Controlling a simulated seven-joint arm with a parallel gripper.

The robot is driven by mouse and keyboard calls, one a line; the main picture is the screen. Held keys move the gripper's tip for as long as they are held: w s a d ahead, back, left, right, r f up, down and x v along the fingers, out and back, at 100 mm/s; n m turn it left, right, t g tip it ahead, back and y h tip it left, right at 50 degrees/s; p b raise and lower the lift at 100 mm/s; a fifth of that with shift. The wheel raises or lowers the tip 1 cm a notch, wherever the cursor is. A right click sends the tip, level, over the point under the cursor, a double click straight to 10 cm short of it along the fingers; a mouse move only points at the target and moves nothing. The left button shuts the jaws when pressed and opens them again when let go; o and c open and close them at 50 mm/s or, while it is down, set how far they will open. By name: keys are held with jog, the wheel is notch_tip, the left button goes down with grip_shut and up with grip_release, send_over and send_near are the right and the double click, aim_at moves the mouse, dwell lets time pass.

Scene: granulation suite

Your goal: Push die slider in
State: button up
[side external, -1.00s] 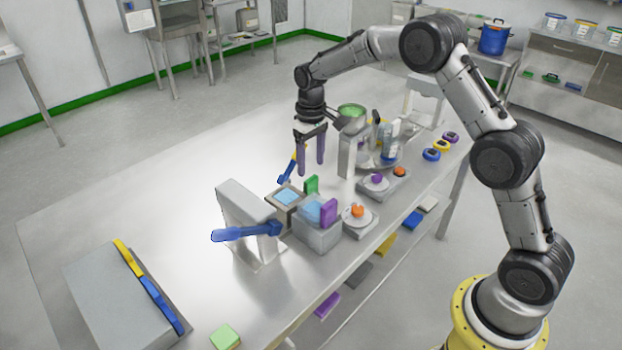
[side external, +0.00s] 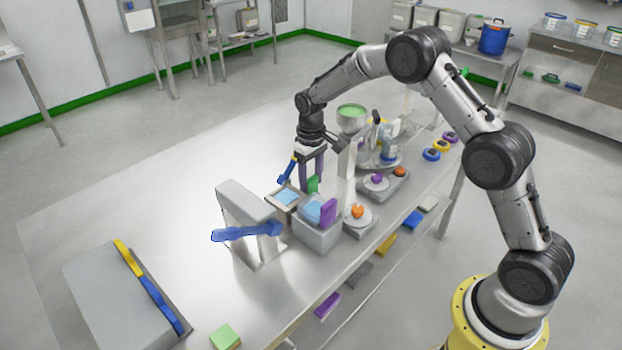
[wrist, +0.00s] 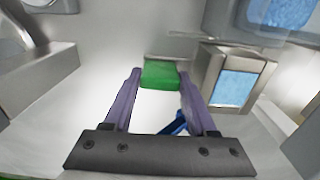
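The green block (side external: 313,184), which I take to be the die slider's handle, stands beside a grey square die block (side external: 283,197) with a light blue top. In the wrist view the green handle (wrist: 160,75) sits between my purple fingertips, with a small gap visible on each side. My gripper (side external: 309,180) points down there, low over the table; it also shows in the wrist view (wrist: 159,76) with its fingers apart. The die block (wrist: 236,85) is to the right of the fingers in that view. The slider's connection to the die is not clear.
A blue lever (side external: 245,232) on a grey stand is in front. A grey box with a purple block (side external: 328,212) stands to the right of the die. A thin blue and yellow handle (side external: 287,170) rises close to my fingers.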

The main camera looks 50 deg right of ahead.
aim_at(275, 204)
grip_shut()
jog(key=a, duration=1.2)
jog(key=shift+a, duration=0.3)
jog(key=o, duration=0.7)
grip_release()
jog(key=shift+a+r, duration=0.1)
